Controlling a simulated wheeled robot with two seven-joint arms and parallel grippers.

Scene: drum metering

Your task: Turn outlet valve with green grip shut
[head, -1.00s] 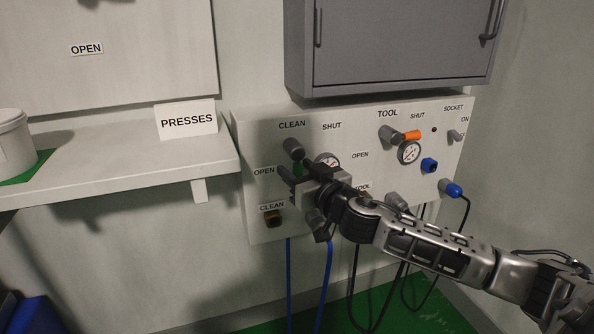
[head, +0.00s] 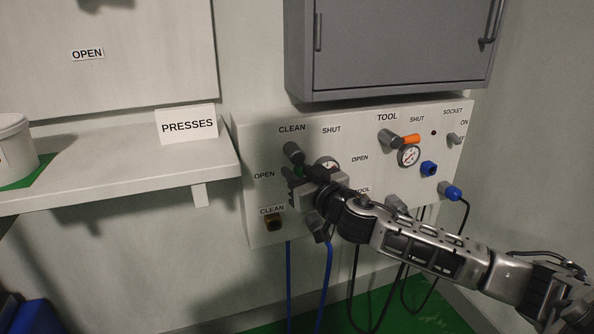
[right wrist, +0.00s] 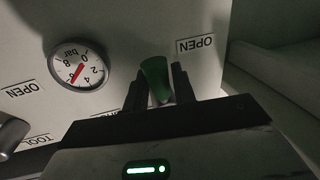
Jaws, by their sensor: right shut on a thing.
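The CLEAN outlet valve has a grey round hub (head: 293,152) on the white panel. Its green grip (head: 299,171) hangs down from the hub, near the OPEN label (head: 264,175) on the left; the SHUT label (head: 331,130) is up to the right. My right gripper (head: 296,174) is shut on the green grip from the front and partly hides it. In the right wrist view the green grip (right wrist: 155,82) stands between the two dark fingers (right wrist: 154,92). My left gripper is not in view.
A pressure gauge (right wrist: 77,64) sits close beside the grip. The TOOL valve with an orange grip (head: 411,139) is on the panel's right. A grey cabinet (head: 392,45) hangs above. A shelf (head: 120,168) ends left of the panel; blue and black hoses hang below.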

